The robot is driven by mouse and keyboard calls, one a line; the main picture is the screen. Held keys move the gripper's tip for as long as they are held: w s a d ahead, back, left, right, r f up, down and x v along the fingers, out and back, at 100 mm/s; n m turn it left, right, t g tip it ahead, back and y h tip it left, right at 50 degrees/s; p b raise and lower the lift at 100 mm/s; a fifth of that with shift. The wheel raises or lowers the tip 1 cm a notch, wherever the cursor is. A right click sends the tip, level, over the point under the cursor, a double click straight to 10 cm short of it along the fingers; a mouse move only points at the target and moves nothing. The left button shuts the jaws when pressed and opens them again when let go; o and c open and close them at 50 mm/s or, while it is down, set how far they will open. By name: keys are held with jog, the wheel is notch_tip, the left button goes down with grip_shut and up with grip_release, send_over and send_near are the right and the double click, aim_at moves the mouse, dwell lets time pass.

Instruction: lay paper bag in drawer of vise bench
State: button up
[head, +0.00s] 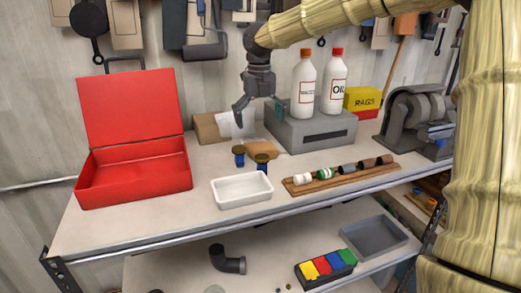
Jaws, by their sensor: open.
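My gripper (247,104) hangs open and empty over the back of the bench, left of the grey metal box. A small tan, flat thing (262,150) lies on the bench below it, in front of the grey box; it looks like the paper bag, but it is too small to be sure. A gap shows between it and the gripper. A grey machine, perhaps the vise (412,118), stands at the right end. Below it, a shelf or open drawer (407,207) holds small items; I cannot tell which it is. My arm hides part of that side.
An open red toolbox (135,186), white tray (243,201) and wooden rack (342,182) of small rolls stand on the bench. Two bottles (303,85) stand on the grey box (309,137), near a yellow rags box (362,101). A cardboard box (209,127) is behind. Tools hang above.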

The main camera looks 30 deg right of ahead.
aim_at(261, 145)
notch_tip(261, 145, down, 3)
jog(key=shift+w+r, duration=0.1)
jog(key=shift+w, duration=0.05)
jog(key=shift+s+d+f+p, duration=0.1)
jog(key=shift+s+f+p, duration=0.1)
jog(key=shift+f+p, duration=0.25)
notch_tip(261, 145, down, 5)
jog(key=shift+s+d+r+p, duration=0.1)
jog(key=shift+r+p, duration=0.1)
jog(key=shift+p, duration=0.85)
jog(key=c, duration=1.2)
jog(key=shift+r, duration=0.1)
